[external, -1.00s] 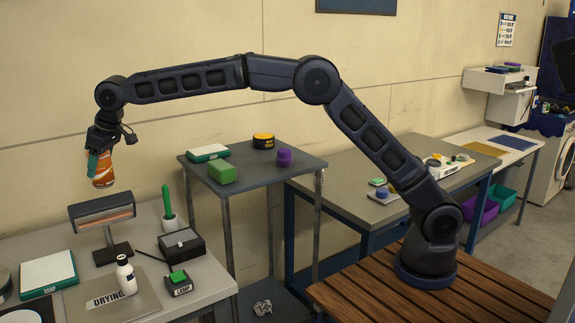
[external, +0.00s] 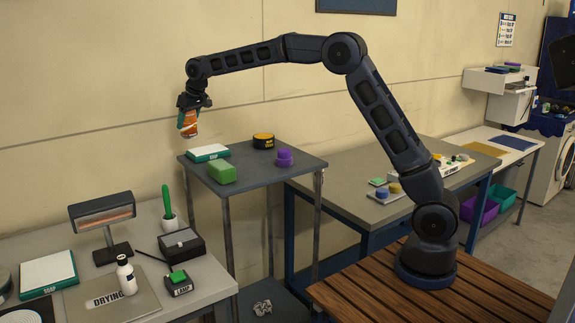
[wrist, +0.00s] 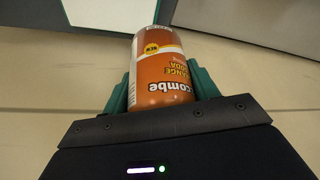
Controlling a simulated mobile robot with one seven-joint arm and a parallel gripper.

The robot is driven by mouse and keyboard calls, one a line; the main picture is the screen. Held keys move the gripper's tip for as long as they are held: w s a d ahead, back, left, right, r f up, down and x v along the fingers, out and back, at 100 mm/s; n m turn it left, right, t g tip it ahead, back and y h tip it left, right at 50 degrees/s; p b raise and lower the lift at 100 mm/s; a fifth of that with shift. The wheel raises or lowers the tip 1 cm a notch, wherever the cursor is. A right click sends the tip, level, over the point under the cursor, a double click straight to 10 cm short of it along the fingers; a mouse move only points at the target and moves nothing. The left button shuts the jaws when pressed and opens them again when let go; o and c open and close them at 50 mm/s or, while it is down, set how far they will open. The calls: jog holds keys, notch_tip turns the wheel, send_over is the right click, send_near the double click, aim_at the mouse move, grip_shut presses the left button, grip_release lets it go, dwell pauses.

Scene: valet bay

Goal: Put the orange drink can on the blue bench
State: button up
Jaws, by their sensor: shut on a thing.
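The orange drink can (external: 189,124) is held in the air by my gripper (external: 190,115), above and left of the grey stand. In the wrist view the can (wrist: 163,68) sits between the two green fingers, its orange label and white band showing. My gripper is shut on it. The blue bench (external: 335,187), with a grey top and blue legs, stands right of the grey stand, well to the right of the can. Part of its top is hidden behind my arm.
The grey stand (external: 245,182) holds a green block (external: 222,172), a white-and-teal pad (external: 208,152), purple discs (external: 284,157) and a yellow-topped black tin (external: 263,141). The blue bench's left part is bare; small coloured items (external: 388,193) lie further right. A lamp (external: 102,213) stands front left.

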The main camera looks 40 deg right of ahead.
jog(key=w+d+m+h, duration=0.1)
jog(key=w+d+m, duration=0.15)
jog(key=d, duration=1.75)
jog(key=w+d+m+h, duration=0.1)
jog(key=d+m, duration=0.2)
jog(key=d, duration=1.7)
jog(key=s+d+m+h, duration=0.1)
jog(key=s+d, duration=0.3)
jog(key=d, duration=0.6)
jog(key=s+d+f+m, duration=0.15)
jog(key=s+d, duration=0.25)
jog(key=d, duration=0.6)
jog(key=s+d+m+h, duration=0.15)
jog(key=s+d, duration=0.35)
jog(key=d, duration=0.5)
jog(key=shift+y, duration=0.35)
notch_tip(320, 180, down, 27)
jog(key=shift+w+d+f, duration=0.1)
jog(key=shift+f, duration=0.05)
jog(key=shift+f, duration=0.15)
jog(key=o, duration=1.2)
